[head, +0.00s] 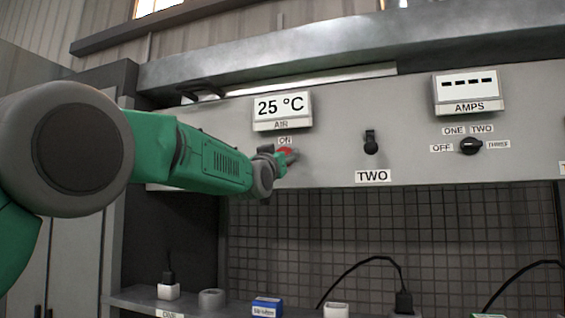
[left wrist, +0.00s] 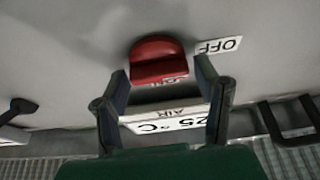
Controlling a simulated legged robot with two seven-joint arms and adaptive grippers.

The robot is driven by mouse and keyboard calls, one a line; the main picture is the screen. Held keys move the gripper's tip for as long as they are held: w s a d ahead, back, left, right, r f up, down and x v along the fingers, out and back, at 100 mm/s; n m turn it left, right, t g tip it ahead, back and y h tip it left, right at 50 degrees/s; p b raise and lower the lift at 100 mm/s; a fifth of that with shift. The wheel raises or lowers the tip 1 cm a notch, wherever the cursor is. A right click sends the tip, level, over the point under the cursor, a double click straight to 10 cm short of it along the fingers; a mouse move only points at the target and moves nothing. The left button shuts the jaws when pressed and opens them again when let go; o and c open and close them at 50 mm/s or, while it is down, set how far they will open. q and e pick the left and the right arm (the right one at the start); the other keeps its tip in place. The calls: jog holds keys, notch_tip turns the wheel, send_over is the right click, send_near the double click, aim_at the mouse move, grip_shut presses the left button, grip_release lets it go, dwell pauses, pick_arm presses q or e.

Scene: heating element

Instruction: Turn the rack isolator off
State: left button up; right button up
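The red rack isolator knob (head: 286,153) is on the grey panel below an ON label (head: 285,140), partly hidden by my left gripper (head: 276,160). In the left wrist view, which is upside down, the red knob (left wrist: 157,60) is just beyond the fingertips of my left gripper (left wrist: 161,72), roughly centred between them. The fingers are apart with a gap between them, and I cannot see them touching the knob. An OFF label (left wrist: 218,46) is beside the knob in that view. My right gripper is not in view.
The AIR display (head: 281,110) reads 25 °C above the knob. A black switch (head: 371,142) labelled TWO, a black selector (head: 470,146) and the AMPS display (head: 467,92) are to the right. A shelf (head: 130,298) with small items and cables runs below.

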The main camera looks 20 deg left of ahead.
pick_arm(q)
jog(key=shift+f, duration=0.25)
jog(key=v, duration=1.2)
jog(key=shift+r, duration=0.15)
jog(key=shift+d, duration=0.1)
